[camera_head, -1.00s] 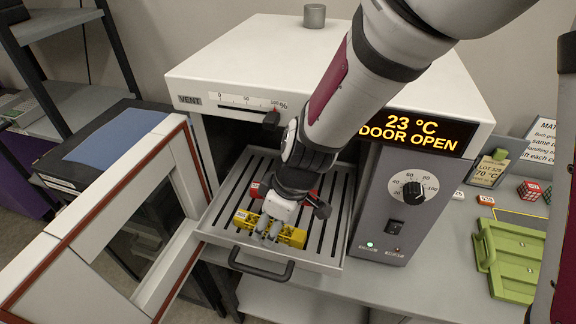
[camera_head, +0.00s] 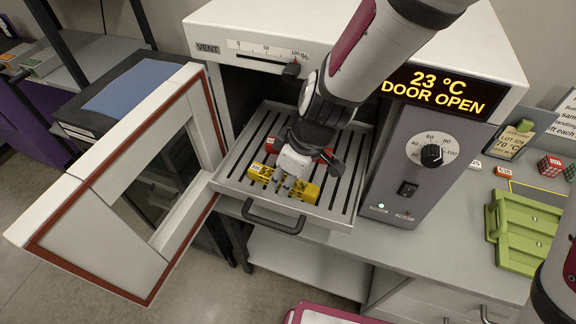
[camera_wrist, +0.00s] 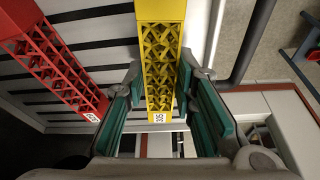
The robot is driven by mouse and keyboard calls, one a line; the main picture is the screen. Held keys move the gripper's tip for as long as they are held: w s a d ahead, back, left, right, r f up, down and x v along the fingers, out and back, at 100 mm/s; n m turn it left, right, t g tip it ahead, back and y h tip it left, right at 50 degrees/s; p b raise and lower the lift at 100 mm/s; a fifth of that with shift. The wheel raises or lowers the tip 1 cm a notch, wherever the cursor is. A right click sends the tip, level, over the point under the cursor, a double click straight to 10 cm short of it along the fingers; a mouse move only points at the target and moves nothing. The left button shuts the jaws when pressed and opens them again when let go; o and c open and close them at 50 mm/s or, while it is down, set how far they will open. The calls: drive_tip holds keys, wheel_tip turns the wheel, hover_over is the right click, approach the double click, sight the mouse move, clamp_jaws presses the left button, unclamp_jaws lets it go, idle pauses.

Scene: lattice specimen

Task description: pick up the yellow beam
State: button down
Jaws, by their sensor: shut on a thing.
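The yellow beam (camera_head: 307,192) is a lattice bar lying crosswise at the front of the oven's slotted pull-out shelf (camera_head: 237,184). In the wrist view the yellow beam (camera_wrist: 160,65) runs up the middle, with a small printed code at its near end. My gripper (camera_head: 284,184) is over the beam's middle and hides part of it. In the wrist view the green pads of my gripper (camera_wrist: 164,103) stand on both sides of the beam, and it is shut on it. I cannot tell whether the beam is clear of the shelf.
A red lattice beam (camera_wrist: 55,62) lies behind the yellow one, partly hidden by my gripper in the head view. The oven door (camera_head: 95,235) hangs open at left. The shelf handle (camera_head: 272,219) juts forward. A green tray (camera_head: 522,232) sits on the bench at right.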

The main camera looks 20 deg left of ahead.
drive_tip(key=shift+r, duration=0.75)
drive_tip(key=shift+b+v, duration=0.3)
drive_tip(key=shift+v, duration=0.7)
drive_tip(key=s+d+r, duration=0.1)
drive_tip(key=s+d, duration=0.5)
drive_tip(key=s, duration=0.2)
drive_tip(key=shift+s+p, duration=0.4)
drive_tip(key=shift+p, duration=0.05)
drive_tip(key=shift+s+d+r+p, duration=0.15)
drive_tip(key=shift+s+d+p, duration=1.7)
drive_tip(key=shift+p, duration=1.15)
